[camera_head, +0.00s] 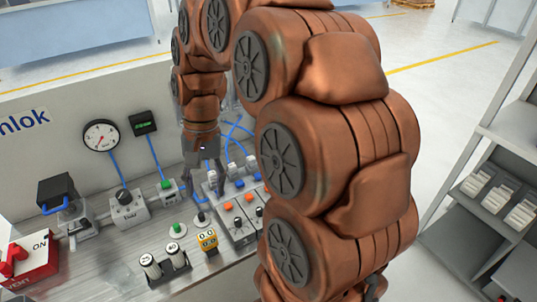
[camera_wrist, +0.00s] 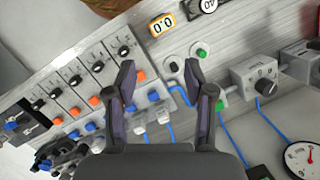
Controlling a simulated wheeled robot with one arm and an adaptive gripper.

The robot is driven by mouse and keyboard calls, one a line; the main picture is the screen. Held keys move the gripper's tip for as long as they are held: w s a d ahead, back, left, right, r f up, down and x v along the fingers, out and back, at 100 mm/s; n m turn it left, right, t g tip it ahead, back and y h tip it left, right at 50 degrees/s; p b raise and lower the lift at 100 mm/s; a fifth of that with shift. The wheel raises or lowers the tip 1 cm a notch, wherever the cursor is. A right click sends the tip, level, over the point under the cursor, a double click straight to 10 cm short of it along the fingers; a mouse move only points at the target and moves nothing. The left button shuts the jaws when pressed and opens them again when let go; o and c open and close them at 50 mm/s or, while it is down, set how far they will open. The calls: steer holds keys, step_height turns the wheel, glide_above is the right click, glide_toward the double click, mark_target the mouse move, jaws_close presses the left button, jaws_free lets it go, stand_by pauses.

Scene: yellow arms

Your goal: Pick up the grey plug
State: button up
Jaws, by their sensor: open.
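My gripper (camera_head: 204,165) reaches down over the panel bench. Small light-grey plugs with blue tubes (camera_wrist: 163,115) sit at the panel's edge between the fingers, nearer the palm; similar plugs (camera_head: 232,168) show in the head view beside my gripper. A small dark-topped piece on a pale round base (camera_wrist: 173,66) lies between the fingertips; it also shows in the head view (camera_head: 201,218). I cannot tell which of these is the grey plug.
A panel with orange and blue buttons and black knobs (camera_wrist: 76,92) lies left in the wrist view.

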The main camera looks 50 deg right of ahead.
steer(key=w+d+m+t+y, duration=0.1)
steer(key=w+d+m, duration=0.2)
steer(key=d, duration=0.4)
steer(key=w+d+m, duration=0.3)
steer(key=w+d, duration=0.1)
steer(key=d, duration=0.2)
steer(key=s+d+f+m+t+y, duration=0.15)
steer(key=d+m, duration=0.25)
steer(key=d, duration=0.5)
steer(key=d+f+m+h, duration=0.1)
steer(key=d+f+m, duration=0.15)
steer(key=d, duration=0.55)
steer(key=shift+m+y, duration=0.25)
steer(key=shift+s+p+x, duration=0.2)
steer(key=shift+p+x, duration=0.4)
steer(key=shift+x, duration=1.6)
steer(key=shift+p+x, duration=0.45)
steer(key=shift+x, duration=1.2)
steer(key=shift+c, duration=0.3)
jaws_close()
